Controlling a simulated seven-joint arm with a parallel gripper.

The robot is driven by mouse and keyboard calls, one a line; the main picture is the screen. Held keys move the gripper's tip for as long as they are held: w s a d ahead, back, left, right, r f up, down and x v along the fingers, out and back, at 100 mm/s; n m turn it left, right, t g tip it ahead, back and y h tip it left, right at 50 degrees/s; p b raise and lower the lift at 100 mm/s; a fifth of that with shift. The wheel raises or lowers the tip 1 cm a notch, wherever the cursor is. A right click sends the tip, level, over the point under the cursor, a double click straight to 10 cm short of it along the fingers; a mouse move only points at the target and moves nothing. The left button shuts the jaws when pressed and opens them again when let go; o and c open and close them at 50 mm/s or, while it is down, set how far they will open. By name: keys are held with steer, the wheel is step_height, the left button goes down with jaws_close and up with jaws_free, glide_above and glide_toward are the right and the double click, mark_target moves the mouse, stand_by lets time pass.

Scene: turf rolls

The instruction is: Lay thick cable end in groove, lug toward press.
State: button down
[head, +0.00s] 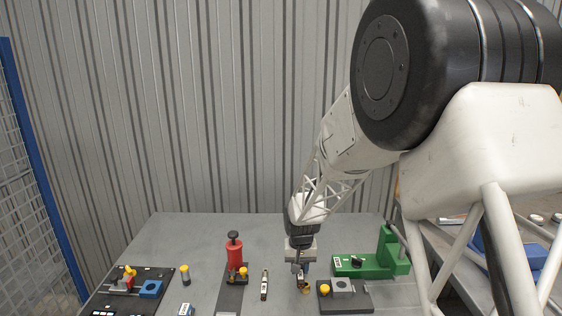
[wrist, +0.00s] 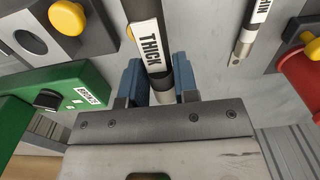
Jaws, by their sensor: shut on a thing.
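The thick cable end (wrist: 149,45) is a dark rod with a white THICK label. In the wrist view it stands between the two blue fingers of my gripper (wrist: 160,85), which is shut on it. My gripper also shows in the head view (head: 303,272), low over the table. The lug is hidden or too small to tell. The green press (head: 378,262) stands right of my gripper; it also shows in the wrist view (wrist: 60,95). A dark grey block (head: 358,304) with a yellow knob lies just right of my gripper. I cannot make out the groove for certain.
Another labelled cable end (head: 264,286) lies left of my gripper. A red device (head: 234,252) stands further left. A yellow-topped post (head: 185,274) and a black board (head: 125,290) with a blue block are at the left. The table's back (head: 190,230) is clear.

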steer(key=w+d, duration=0.1)
steer(key=w, duration=0.5)
steer(key=w+d, duration=0.2)
steer(key=w, duration=0.5)
steer(key=w+d, duration=0.1)
steer(key=w, duration=0.5)
steer(key=shift+w+d+f, duration=0.15)
steer(key=shift+w, duration=0.25)
steer(key=w+d, duration=0.2)
steer(key=w, duration=0.3)
steer(key=w+d+f, duration=0.1)
steer(key=w+d, duration=0.2)
steer(key=w, duration=0.3)
steer(key=w+d+f, duration=0.1)
steer(key=w+d, duration=0.2)
steer(key=w, duration=0.2)
steer(key=shift+w+f, duration=0.15)
steer(key=shift+w, duration=0.2)
steer(key=shift+s+a, duration=0.15)
